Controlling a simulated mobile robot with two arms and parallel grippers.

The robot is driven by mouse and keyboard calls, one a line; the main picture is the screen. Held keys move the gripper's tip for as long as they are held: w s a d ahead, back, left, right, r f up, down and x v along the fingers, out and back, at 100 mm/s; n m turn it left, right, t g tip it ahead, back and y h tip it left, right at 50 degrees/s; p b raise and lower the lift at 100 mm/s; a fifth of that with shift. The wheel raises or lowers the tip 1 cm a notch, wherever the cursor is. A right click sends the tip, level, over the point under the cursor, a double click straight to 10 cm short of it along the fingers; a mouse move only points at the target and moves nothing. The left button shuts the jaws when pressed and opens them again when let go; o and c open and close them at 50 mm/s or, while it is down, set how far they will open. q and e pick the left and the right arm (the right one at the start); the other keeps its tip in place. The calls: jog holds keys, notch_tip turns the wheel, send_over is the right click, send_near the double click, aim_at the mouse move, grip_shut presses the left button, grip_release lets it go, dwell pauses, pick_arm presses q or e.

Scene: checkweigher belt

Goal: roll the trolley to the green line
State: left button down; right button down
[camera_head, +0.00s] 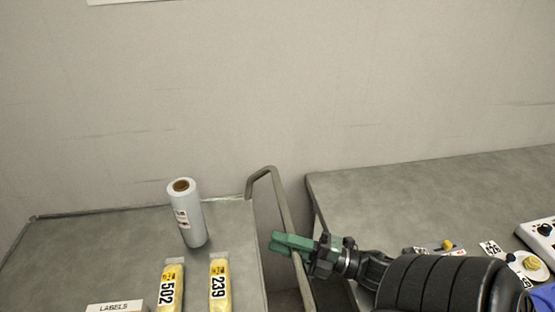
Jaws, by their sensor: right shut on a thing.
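The grey trolley (110,240) stands at the left, with its flat top in view. Its bent tube handle (283,205) rises at its right side. My right gripper (292,243), with green fingers, is shut on the handle, on its sloping bar. My left gripper is not in view. The green line is not in view, and the floor is mostly hidden.
On the trolley are an upright white roll (188,213), yellow packs marked 502 (171,288) and 239 (220,285), and a LABELS box (115,306). A grey table (400,195) stands close at the right. A plain wall (280,80) is behind.

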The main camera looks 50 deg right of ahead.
jog(key=c, duration=1.2)
grip_release()
jog(key=shift+c, duration=0.2)
jog(key=b+v, duration=0.2)
jog(key=v, duration=0.6)
